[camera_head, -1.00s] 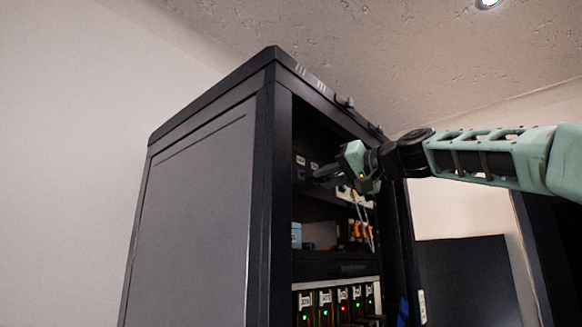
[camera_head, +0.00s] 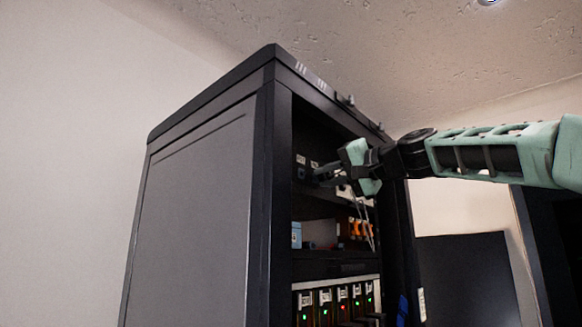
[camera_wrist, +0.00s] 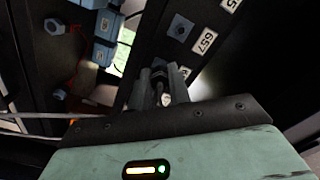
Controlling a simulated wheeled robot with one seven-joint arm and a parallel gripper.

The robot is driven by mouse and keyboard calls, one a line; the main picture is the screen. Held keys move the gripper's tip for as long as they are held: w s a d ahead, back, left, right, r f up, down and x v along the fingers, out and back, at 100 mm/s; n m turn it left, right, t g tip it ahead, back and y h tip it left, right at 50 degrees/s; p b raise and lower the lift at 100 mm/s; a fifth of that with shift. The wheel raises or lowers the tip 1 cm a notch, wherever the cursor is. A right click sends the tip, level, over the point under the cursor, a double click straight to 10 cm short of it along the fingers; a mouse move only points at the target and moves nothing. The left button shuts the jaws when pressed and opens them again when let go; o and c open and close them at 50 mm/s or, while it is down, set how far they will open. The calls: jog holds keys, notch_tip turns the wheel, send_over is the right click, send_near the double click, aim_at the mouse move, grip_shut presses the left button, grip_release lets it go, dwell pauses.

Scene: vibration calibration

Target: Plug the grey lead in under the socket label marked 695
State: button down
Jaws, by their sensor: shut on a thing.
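My gripper (camera_head: 322,174) is inside the upper part of the open rack. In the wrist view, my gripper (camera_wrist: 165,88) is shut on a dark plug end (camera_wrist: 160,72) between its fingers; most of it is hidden. A thin grey lead (camera_wrist: 38,114) runs in from the left edge. A panel beside the fingers bears a white label reading 657 (camera_wrist: 204,41), with a dark socket (camera_wrist: 180,28) next to it. A second label (camera_wrist: 230,4) is cut off at the top and shows only a final 5. The plug appears apart from that socket. No label clearly reads 695.
The black rack (camera_head: 195,200) has a solid side wall and a front post close to my gripper. Blue connectors (camera_wrist: 100,50) lie left of the fingers. Orange items (camera_head: 358,228) and a row of lit modules (camera_head: 335,305) sit on lower shelves.

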aim_at(328, 176)
jog(key=shift+r, duration=0.1)
jog(key=shift+m+p, duration=0.65)
jog(key=shift+m, duration=1.05)
jog(key=shift+m, duration=0.9)
jog(key=c, duration=1.2)
grip_release()
jog(key=shift+c, duration=0.2)
jog(key=shift+s+d, duration=0.1)
jog(key=shift+s+d, duration=0.1)
jog(key=shift+d, duration=0.05)
jog(key=shift+b+v, duration=1.45)
jog(key=shift+v, duration=0.8)
